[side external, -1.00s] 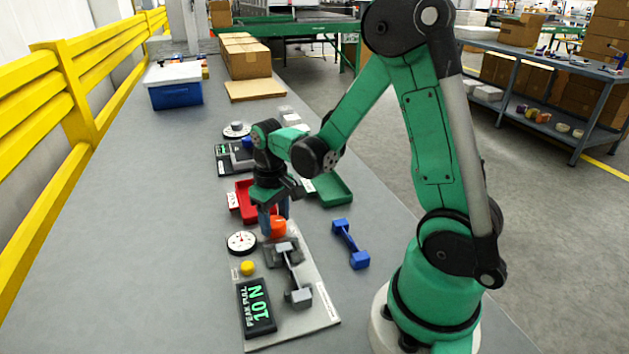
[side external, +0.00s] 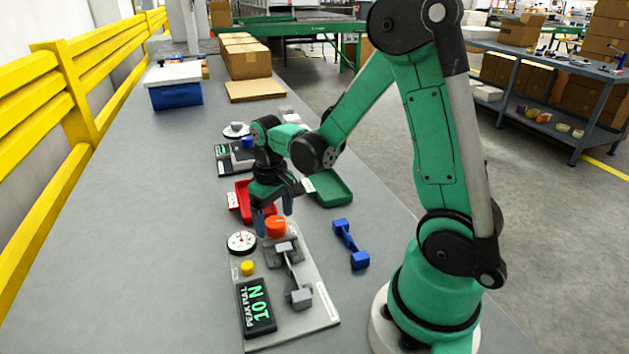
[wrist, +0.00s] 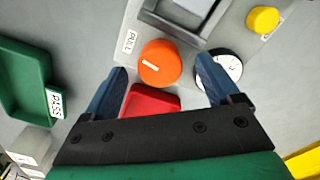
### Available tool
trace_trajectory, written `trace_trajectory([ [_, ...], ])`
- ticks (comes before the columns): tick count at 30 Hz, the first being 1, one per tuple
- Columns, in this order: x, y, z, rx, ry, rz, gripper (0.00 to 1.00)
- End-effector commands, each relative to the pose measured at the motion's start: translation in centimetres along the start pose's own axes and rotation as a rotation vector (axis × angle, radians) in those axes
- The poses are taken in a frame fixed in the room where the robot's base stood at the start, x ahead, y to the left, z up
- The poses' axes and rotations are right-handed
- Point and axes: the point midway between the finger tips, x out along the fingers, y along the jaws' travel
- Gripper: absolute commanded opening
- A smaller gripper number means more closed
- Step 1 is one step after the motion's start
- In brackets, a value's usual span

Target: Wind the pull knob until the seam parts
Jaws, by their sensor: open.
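The orange pull knob (side external: 276,227) stands at the far end of the grey tester plate (side external: 318,318); in the wrist view the knob (wrist: 160,64) shows a white mark on top. My gripper (side external: 273,212) is open and empty just above the knob, with one blue finger on either side in the wrist view (wrist: 162,70). Two grey clamps (side external: 299,298) sit on the plate with a narrow grey piece (side external: 291,268) between them; whether its seam has parted is too small to tell. The display (side external: 257,306) reads PEAK PULL 10 N.
A round dial (side external: 241,243) and a yellow button (side external: 247,268) are left of the clamps. A red tray (side external: 243,196) and a green tray (side external: 333,190) lie beyond the knob. A blue dumbbell-shaped piece (side external: 350,244) lies to the right.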

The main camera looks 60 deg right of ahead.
Motion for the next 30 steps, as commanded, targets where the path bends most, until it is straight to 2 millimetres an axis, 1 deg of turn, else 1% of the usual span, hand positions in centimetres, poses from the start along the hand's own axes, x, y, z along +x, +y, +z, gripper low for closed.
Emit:
trace_trajectory([
  [6, -2.8, 0.0, 0.1, 0.000, 0.000, 0.000, 0.83],
  [12, -4.6, 0.0, 0.1, 0.000, 0.000, 0.000, 0.83],
  [16, -5.0, 0.0, 0.1, 0.000, 0.000, 0.000, 0.83],
  [25, -5.1, -0.1, 0.1, -0.002, 0.006, 0.001, 0.83],
  [28, -5.8, -0.7, 0.3, -0.015, 0.042, 0.004, 0.83],
  [30, -6.6, -1.5, 0.6, -0.032, 0.095, 0.008, 0.83],
])
